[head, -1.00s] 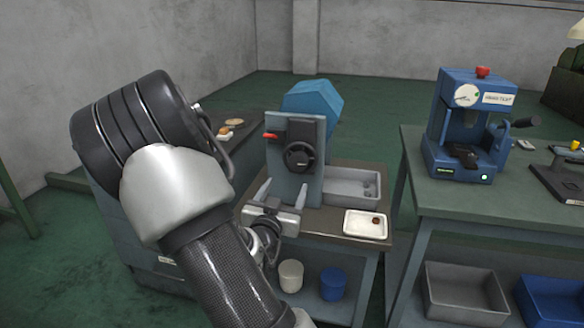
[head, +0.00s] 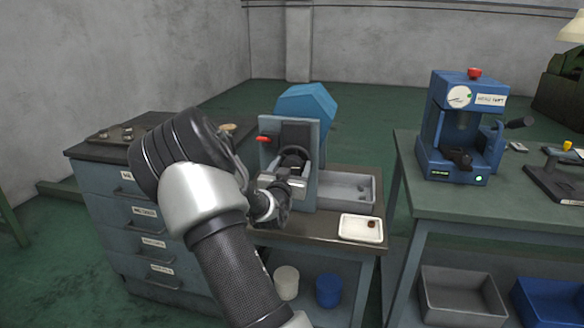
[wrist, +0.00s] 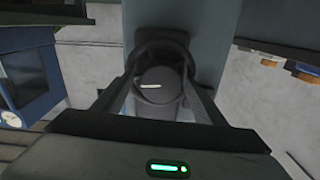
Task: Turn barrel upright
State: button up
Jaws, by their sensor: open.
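The blue faceted barrel (head: 308,102) sits behind the grey upright panel (head: 308,190) of a small bench machine and looks tilted. On the panel's front is a dark round knob or handwheel (head: 294,153), partly hidden by my gripper (head: 290,174). In the wrist view, the knob (wrist: 160,86) with a short white mark lies between the two fingers of my gripper (wrist: 161,92). The fingers are open around it. I cannot tell whether they touch it.
A drawer cabinet (head: 140,215) is at left. A blue press (head: 462,125) stands on the right bench. White and blue cups are on the shelf below.

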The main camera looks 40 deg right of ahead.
jog(key=c, duration=1)
jog(key=shift+c, duration=0.2)
jog(key=shift+n, duration=0.4)
jog(key=n, duration=0.2)
jog(key=shift+a+n, duration=0.1)
jog(key=shift+n, duration=0.3)
jog(key=n, duration=0.4)
jog(key=shift+w+n, duration=0.1)
jog(key=shift+n, duration=0.2)
jog(key=n+p, duration=0.1)
jog(key=n, duration=0.3)
jog(key=shift+a+f, duration=0.1)
jog(key=shift+f+n, duration=0.1)
jog(key=shift+n, duration=2.1)
